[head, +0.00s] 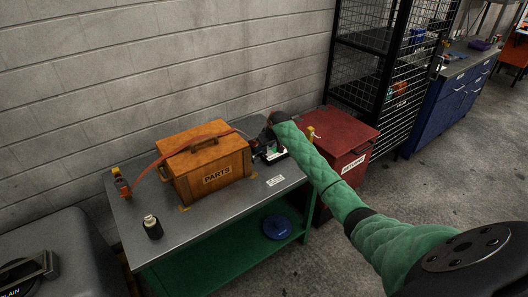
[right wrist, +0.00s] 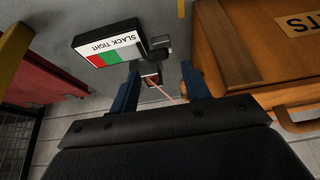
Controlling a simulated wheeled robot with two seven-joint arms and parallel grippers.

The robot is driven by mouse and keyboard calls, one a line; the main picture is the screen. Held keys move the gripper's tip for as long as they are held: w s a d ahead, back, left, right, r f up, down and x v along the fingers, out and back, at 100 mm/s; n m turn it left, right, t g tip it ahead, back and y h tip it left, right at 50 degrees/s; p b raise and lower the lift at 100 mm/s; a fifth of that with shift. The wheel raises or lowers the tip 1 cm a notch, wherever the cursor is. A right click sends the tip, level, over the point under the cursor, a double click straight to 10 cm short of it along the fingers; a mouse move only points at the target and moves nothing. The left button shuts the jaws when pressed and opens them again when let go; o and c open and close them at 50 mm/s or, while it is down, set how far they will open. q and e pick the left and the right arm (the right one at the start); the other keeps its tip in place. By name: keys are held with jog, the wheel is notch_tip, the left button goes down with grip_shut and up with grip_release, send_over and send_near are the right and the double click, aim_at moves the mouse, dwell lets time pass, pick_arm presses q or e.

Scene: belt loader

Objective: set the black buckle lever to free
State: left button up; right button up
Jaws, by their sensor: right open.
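The wooden PARTS crate (head: 205,166) stands on the grey bench top with a red strap (head: 175,152) over it; it also shows in the right wrist view (right wrist: 240,60). Beside it is a small box with a SLACK TIGHT label (right wrist: 112,45), with green and red patches. A black buckle part (right wrist: 150,69), probably the lever, shows beside the label, close to my fingertips. My right gripper (right wrist: 160,72) is open, its blue fingers either side of that part; I cannot tell if they touch it. In the head view my arm partly hides the buckle. My left gripper is not in view.
A red bin (head: 345,133) stands right of the bench, near a black wire cage (head: 372,65). A black bottle (head: 152,228) stands on the bench's front left. A blue disc (head: 276,227) lies on the green lower shelf. The bench front is mostly clear.

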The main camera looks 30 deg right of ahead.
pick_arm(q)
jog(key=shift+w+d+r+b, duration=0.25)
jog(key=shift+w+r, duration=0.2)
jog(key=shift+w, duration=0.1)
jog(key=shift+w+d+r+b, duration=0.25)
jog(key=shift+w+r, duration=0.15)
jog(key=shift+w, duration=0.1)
pick_arm(e)
jog(key=shift+v, duration=2)
